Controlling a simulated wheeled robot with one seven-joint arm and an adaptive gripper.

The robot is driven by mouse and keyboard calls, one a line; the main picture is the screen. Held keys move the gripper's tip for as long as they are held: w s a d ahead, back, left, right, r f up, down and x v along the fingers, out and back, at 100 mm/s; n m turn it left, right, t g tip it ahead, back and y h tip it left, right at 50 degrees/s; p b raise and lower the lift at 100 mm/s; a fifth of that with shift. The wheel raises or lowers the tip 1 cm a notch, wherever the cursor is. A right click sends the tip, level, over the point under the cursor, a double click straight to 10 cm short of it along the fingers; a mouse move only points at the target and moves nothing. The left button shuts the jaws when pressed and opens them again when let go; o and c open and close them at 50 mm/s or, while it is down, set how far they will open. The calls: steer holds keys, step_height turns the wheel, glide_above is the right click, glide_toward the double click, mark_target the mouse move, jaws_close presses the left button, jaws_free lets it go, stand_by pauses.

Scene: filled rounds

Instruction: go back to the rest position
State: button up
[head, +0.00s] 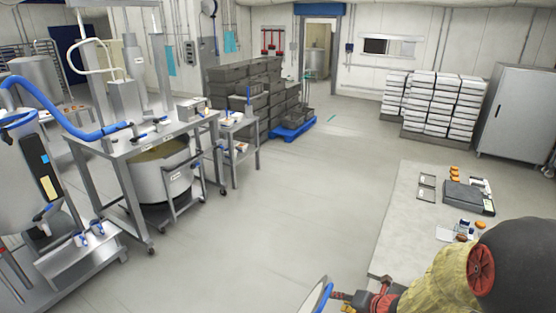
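My gripper (343,297) is at the bottom edge of the head view, at the end of my arm, which comes in from the lower right. It is small and dark, and its fingers are not clear enough to tell open from shut. A pale thing with a blue rim (319,297) shows right at its tip, cut off by the frame's bottom edge. I cannot tell whether the gripper holds it or only overlaps it in the picture.
A pale worktable (403,222) at the right holds a dark flat device (468,197), orange rounds (454,172) and small items. A steel frame stand (128,140) with a large pot (160,178) stands left. Grey crates (240,82) stand behind. The middle floor (270,205) is clear.

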steer(key=s+a+r+n+g+y+b, duration=0.1)
steer(key=s+a+n+g+b, duration=0.2)
steer(key=s+n, duration=0.7)
steer(key=s+a+r+n+g+y+b, duration=0.1)
steer(key=s+a+n+g+b, duration=0.3)
steer(key=n, duration=1.1)
steer(key=s+d+n+t+h+b, duration=0.2)
steer(key=s+n+b, duration=0.3)
steer(key=n+b, duration=0.3)
steer(key=s+d+n+t+h+b, duration=0.2)
steer(key=s+n+b, duration=0.3)
steer(key=n+b, duration=0.3)
steer(key=shift+s+n+t+h, duration=0.15)
steer(key=shift+n+t+h, duration=0.2)
steer(key=shift+h, duration=0.55)
